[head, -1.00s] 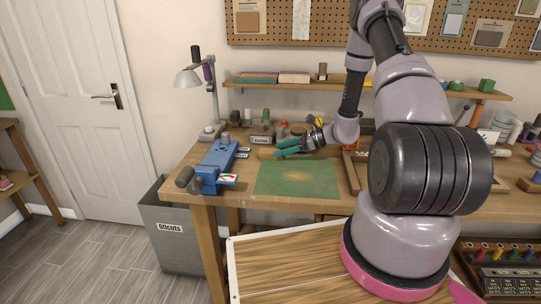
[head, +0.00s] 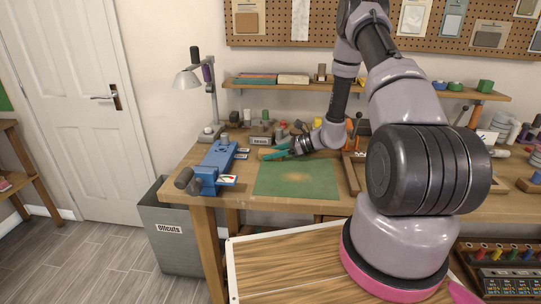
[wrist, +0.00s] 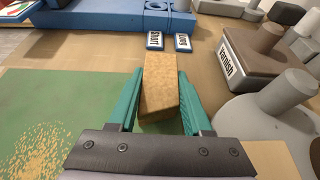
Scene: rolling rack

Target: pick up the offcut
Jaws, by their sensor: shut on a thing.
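The offcut (wrist: 158,85) is a tan wooden block, seen in the wrist view between two teal fingers. My gripper (wrist: 160,76) is shut on it, with one finger along each long side. In the head view my gripper (head: 277,153) is low over the back of the workbench, behind the green mat (head: 296,182).
A blue vise (head: 214,170) stands left of the mat. A brown block labelled Varnish (wrist: 240,58) and grey round items stand to the right in the wrist view. A grey bin labelled Offcuts (head: 170,229) stands on the floor left of the bench. The mat is mostly clear.

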